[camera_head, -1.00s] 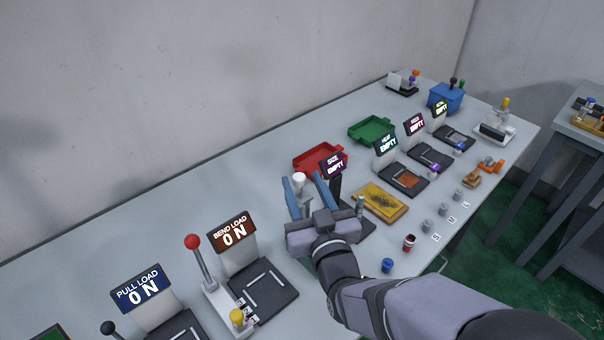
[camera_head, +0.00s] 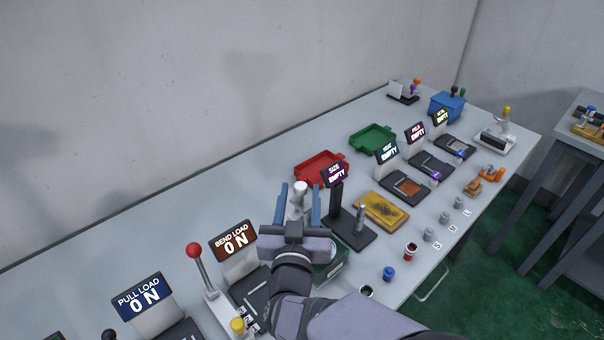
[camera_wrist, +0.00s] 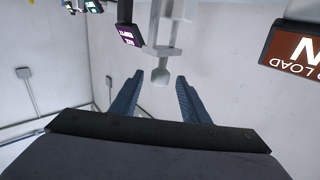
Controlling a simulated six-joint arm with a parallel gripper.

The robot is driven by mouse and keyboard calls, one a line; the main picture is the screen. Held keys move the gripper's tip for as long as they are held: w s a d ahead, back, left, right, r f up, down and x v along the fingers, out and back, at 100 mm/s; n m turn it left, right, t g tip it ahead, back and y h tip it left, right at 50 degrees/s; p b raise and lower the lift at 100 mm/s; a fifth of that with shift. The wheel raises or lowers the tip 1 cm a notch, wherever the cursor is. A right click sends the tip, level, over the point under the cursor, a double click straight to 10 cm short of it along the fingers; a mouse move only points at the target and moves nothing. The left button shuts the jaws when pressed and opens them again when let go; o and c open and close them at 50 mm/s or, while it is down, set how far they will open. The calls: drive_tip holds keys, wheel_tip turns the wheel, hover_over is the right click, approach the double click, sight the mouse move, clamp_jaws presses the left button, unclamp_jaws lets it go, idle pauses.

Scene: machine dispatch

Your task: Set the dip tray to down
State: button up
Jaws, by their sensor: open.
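A white-grey handle with a rounded knob (camera_head: 300,188) stands up beside a dark green tank (camera_head: 332,262), which my arm partly hides. I take these as the dip station; the tray itself cannot be made out. My gripper (camera_head: 300,196) is open, with its two blue fingers on either side of the knob.
The bend load station (camera_head: 236,240) with a red-knobbed lever (camera_head: 194,251) is close on the left. A black size stand (camera_head: 350,230) is close on the right. A red tray (camera_head: 322,168) lies behind, and a yellow tray (camera_head: 383,211) lies right.

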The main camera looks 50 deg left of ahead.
sight(301, 183)
drive_tip(key=shift+p+x, duration=1.2)
drive_tip(key=shift+x, duration=2.15)
